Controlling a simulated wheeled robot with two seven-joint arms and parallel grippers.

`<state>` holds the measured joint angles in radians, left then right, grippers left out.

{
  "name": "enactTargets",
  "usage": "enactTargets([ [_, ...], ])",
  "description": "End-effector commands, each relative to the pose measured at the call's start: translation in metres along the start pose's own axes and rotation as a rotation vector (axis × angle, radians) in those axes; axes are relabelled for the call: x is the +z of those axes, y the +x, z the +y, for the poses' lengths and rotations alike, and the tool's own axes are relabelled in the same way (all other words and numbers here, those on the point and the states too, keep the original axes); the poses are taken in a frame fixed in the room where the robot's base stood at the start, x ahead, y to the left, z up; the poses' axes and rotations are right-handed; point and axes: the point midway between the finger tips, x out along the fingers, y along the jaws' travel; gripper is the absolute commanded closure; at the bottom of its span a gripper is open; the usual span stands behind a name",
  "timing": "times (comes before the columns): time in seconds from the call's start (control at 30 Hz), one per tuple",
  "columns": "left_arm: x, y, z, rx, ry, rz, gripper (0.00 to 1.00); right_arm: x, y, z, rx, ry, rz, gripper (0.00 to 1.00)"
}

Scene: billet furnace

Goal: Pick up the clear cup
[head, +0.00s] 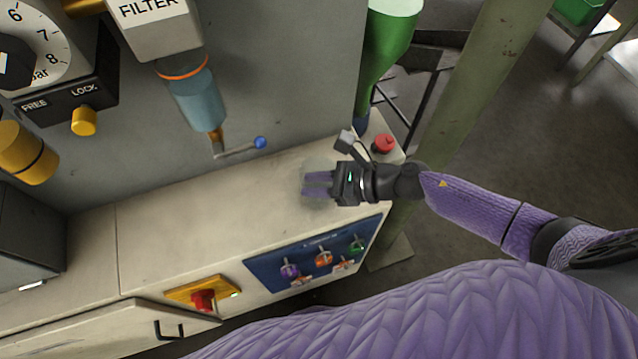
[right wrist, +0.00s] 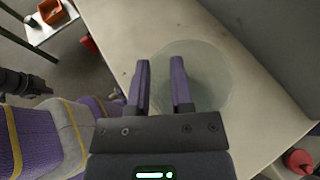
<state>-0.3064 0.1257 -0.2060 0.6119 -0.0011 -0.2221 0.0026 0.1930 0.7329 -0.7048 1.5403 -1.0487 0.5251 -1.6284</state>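The clear cup (head: 317,164) shows faintly as a see-through round shape on the beige bench top, partly hidden by my right gripper (head: 305,183). In the right wrist view the cup (right wrist: 212,75) is a pale, see-through disc. There my right gripper (right wrist: 159,62) is open, with two purple fingers apart and nothing held between them. One finger overlaps the cup in the picture; the other lies along its left side. I cannot tell whether they touch it or how high they are. My left gripper is not seen.
A red button (head: 383,143) stands on the bench's right end. A filter bowl (head: 196,100) and a blue-knobbed lever (head: 260,143) hang behind. A blue switch panel (head: 310,258) is on the bench front. The bench top (head: 190,225) left of the cup is clear.

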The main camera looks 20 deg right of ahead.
Motion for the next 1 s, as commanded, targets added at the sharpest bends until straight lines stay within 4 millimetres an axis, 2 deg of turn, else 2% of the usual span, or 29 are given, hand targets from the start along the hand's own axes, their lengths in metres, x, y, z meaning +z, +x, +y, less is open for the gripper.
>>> enactTargets([
  [0.03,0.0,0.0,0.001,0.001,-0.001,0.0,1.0,0.0,0.0,0.0,0.0,0.0,0.0,0.9],
  [0.1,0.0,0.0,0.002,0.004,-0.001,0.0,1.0,0.0,0.0,0.0,0.0,0.0,0.0,1.0],
  [0.57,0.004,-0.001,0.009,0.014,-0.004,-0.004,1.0,0.0,0.0,0.0,0.0,0.0,0.001,1.0],
  [1.0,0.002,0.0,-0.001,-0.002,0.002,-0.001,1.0,-0.001,0.0,0.0,-0.001,0.0,0.001,1.0],
])
